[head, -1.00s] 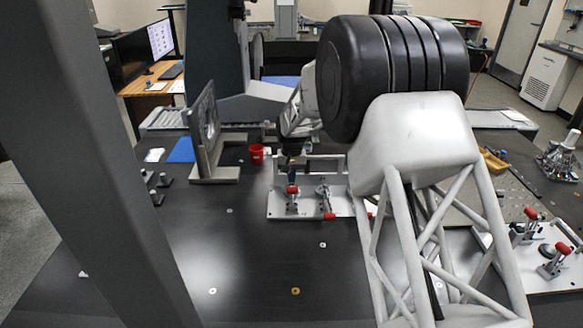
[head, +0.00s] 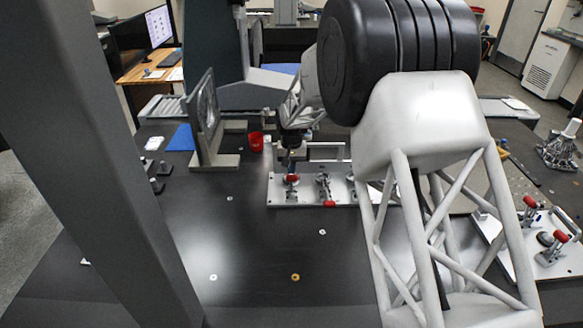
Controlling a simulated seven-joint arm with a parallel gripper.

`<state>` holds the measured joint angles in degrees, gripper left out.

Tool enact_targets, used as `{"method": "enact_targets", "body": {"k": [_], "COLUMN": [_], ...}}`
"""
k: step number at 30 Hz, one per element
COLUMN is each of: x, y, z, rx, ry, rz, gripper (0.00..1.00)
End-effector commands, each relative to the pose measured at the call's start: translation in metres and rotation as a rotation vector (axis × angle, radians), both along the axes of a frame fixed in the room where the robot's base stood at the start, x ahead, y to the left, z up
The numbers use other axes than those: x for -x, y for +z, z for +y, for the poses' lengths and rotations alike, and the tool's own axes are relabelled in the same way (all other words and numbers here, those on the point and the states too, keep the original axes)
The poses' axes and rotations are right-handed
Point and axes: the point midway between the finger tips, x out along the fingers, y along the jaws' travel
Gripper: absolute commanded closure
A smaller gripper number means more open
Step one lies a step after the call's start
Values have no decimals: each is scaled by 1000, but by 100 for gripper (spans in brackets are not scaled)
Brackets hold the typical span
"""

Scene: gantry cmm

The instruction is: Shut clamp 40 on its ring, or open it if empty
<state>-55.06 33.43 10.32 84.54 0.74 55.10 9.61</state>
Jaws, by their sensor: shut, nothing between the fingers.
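A white fixture plate (head: 281,197) lies on the dark table, with toggle clamps in a row. The left clamp (head: 291,184) has a red handle tip near its top. The clamp beside it (head: 323,184) has its red handle (head: 329,204) low, towards the plate's front edge. My gripper (head: 291,163) points down just above the left clamp, small and dark in the picture. It is shut and empty; I cannot tell whether it touches the red tip. The number 40 and any ring under the clamps are too small to read. My arm hides the plate's right part.
A second plate at right (head: 520,262) carries clamps with red handles (head: 530,202). A framed upright stand (head: 208,140), a red cup (head: 256,141) and a blue pad (head: 181,138) stand behind left.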

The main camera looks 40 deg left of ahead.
Motion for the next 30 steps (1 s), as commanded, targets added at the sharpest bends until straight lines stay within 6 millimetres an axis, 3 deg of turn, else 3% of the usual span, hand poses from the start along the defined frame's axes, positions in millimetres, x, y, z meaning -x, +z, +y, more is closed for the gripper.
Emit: {"method": "enact_targets", "body": {"k": [30], "x": [16], "y": [-4], "z": [-16], "rx": [-125], "ry": [1], "rz": [-126], "gripper": [100]}}
